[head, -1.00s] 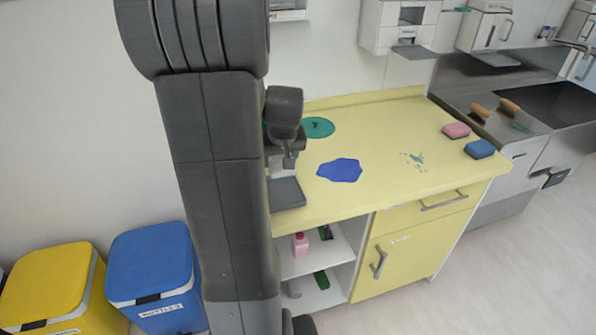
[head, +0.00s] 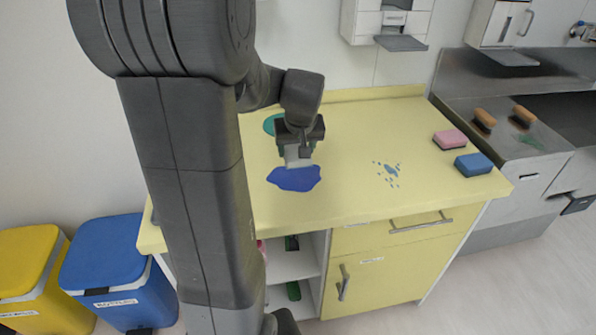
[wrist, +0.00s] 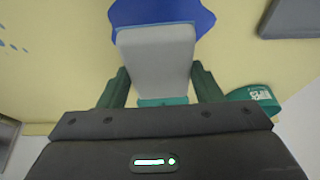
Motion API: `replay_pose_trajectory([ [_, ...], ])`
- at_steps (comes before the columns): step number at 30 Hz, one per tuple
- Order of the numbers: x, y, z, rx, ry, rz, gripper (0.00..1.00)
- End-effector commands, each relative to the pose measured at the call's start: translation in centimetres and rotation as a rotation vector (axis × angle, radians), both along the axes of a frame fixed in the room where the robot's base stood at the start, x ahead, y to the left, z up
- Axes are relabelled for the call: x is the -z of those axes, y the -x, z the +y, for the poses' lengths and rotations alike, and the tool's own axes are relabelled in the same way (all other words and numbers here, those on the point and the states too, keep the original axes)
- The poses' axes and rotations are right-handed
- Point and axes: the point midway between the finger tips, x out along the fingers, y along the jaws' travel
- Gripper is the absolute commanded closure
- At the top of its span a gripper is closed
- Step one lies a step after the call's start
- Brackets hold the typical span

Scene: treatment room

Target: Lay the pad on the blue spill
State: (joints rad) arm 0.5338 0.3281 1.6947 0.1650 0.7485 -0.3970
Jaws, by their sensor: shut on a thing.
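The blue spill (head: 295,180) is a dark blue patch on the yellow counter (head: 350,130). The pad overlaps the spill's back edge in the head view. The spill (wrist: 190,12) shows around the pad's far end in the wrist view. The exact gap beneath the pad cannot be told.
Light blue splashes (head: 388,172) lie to the right of the spill. A pink sponge (head: 450,140) and a blue sponge (head: 473,164) sit at the counter's right end. A teal round thing (head: 269,124) is behind my gripper. Brushes (head: 484,120) lie by the sink.

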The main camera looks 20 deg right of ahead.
Motion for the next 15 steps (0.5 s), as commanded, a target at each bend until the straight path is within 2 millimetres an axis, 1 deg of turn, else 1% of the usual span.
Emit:
replay_pose_trajectory([
  [1,1.2,0.0,0.0,0.000,-0.003,0.004,0.62],
  [3,2.3,0.0,0.0,0.000,-0.003,0.003,0.62],
  [8,3.8,0.0,0.0,-0.001,0.000,0.001,0.62],
  [12,5.8,0.0,0.1,-0.001,-0.002,0.002,0.62],
  [15,7.0,0.0,0.0,0.000,-0.001,0.002,0.62],
])
